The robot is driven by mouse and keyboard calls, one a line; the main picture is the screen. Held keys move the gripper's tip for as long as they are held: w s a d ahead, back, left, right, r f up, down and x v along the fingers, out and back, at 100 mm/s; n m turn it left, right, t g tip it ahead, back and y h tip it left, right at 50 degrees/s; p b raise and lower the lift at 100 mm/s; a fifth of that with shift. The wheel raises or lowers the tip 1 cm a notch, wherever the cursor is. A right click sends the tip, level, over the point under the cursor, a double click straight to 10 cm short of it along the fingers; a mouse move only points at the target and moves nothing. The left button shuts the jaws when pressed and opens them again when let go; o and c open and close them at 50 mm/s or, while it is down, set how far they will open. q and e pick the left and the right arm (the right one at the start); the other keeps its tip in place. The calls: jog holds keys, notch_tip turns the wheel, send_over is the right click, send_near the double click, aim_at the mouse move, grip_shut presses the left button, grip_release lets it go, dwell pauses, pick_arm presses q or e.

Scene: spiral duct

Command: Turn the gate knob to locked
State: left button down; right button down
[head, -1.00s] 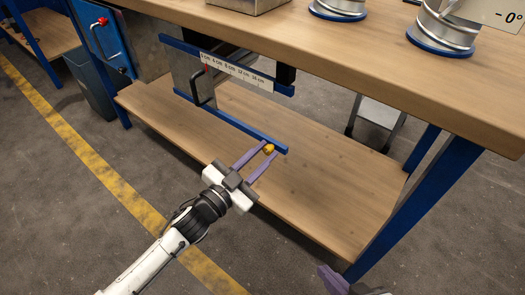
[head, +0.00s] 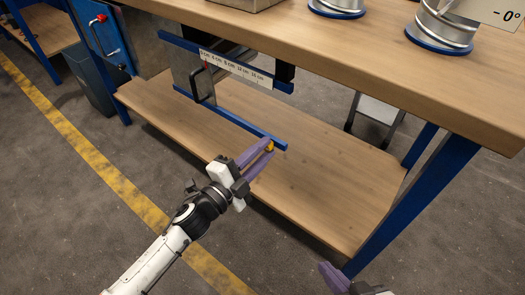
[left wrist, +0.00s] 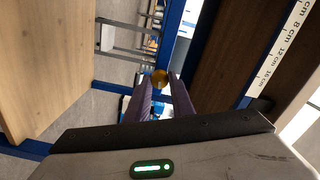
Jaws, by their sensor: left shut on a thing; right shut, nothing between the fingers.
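The yellow gate knob (head: 269,147) sits near the right end of the lower blue rail (head: 238,123) of the gate under the bench. My left gripper (head: 266,146) has its purple fingers shut on the knob, one on each side. The left wrist view also shows the knob (left wrist: 159,78) at the fingertips, partly hidden by them. No lock marking can be read. My right gripper (head: 332,277) is at the bottom edge, partly cut off, shut and empty.
The gate has a centimetre scale (head: 236,68) and a black handle (head: 200,87). A wooden shelf (head: 330,185) lies below the gate, and the benchtop (head: 330,45) overhangs it. A blue bench leg (head: 415,205) stands at the right.

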aim_at(266, 149)
pick_arm(q)
jog(key=shift+f+m, duration=0.1)
jog(key=shift+m, duration=0.6)
jog(key=c, duration=1.5)
grip_release()
jog(key=shift+c, duration=0.2)
jog(key=p+v, duration=0.1)
jog(key=v, duration=0.3)
jog(key=shift+s+a, duration=0.1)
jog(key=shift+s, duration=0.05)
jog(key=v, duration=0.6)
jog(key=shift+p, duration=0.3)
